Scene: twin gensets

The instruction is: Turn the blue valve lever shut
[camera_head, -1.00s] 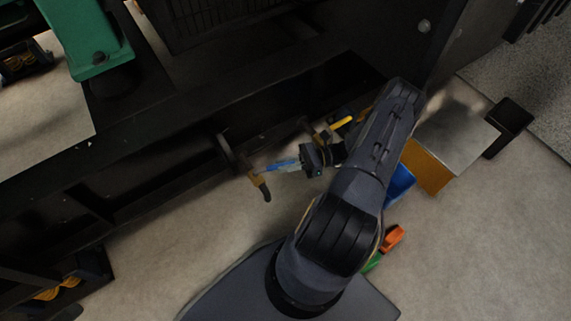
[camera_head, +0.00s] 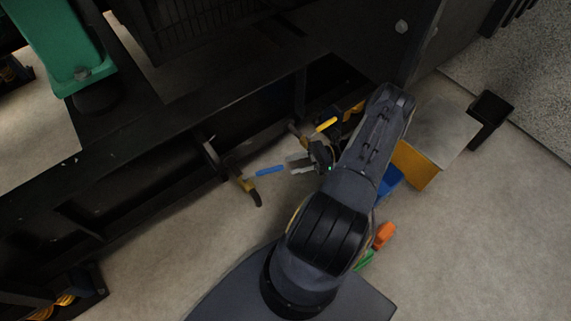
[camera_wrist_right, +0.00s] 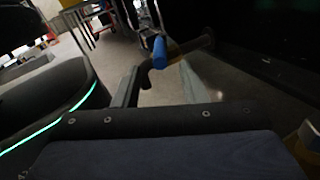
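The blue valve lever (camera_head: 270,171) sticks out to the right, tilted slightly up, from a brassy valve (camera_head: 246,184) on a pipe at the black frame. My right gripper (camera_head: 290,164) is just right of the lever's free end, its fingers pointing left at it with a small gap. In the right wrist view the blue lever (camera_wrist_right: 160,52) shows end-on beyond and between the fingertips (camera_wrist_right: 160,84). The fingers stand apart and hold nothing. My left gripper is not in view.
A yellow lever (camera_head: 326,124) on a second valve is close behind my right gripper. The black skid frame (camera_head: 150,130) runs along the valves. A yellow-sided box (camera_head: 412,164), a blue item (camera_head: 390,181) and an orange item (camera_head: 384,235) are right of my arm.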

